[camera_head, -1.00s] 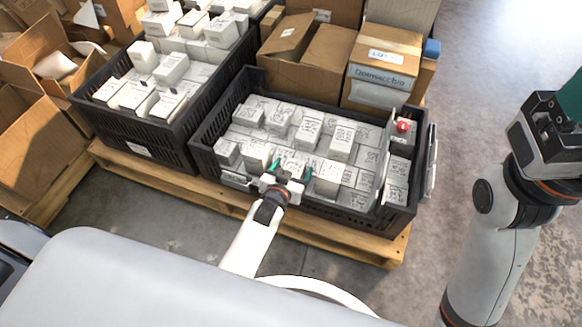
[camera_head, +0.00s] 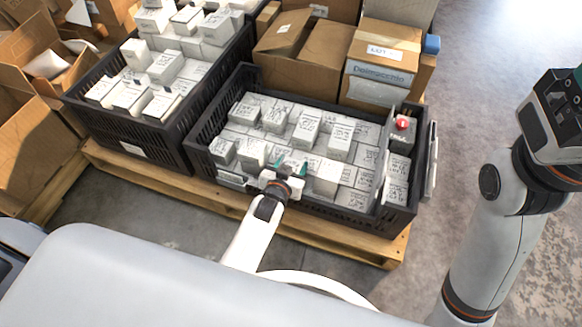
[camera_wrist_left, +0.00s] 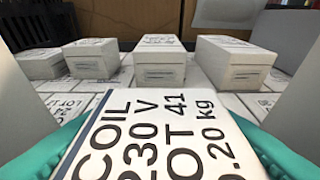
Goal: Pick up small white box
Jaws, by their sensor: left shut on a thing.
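My left gripper (camera_head: 291,165) is over the near side of the right black crate (camera_head: 300,205). Its teal fingertips are shut on a small white box (camera_wrist_left: 155,140), one finger on each side. In the left wrist view, the box's top face fills the lower middle and reads COIL, 230 V, LOT 41 and 0.20 kg. I cannot tell whether the box touches the layer below. Several similar white boxes (camera_head: 341,139) stand around it in the crate. My right gripper (camera_head: 556,112) is at the right edge, its fingertips mostly out of frame.
A second black crate (camera_head: 120,130) with white boxes stands to the left. Cardboard boxes (camera_head: 382,62) stand behind the right crate. A device with a red button (camera_head: 402,124) sits at that crate's right end. The wooden pallet (camera_head: 370,246) lies below. Floor is clear at right.

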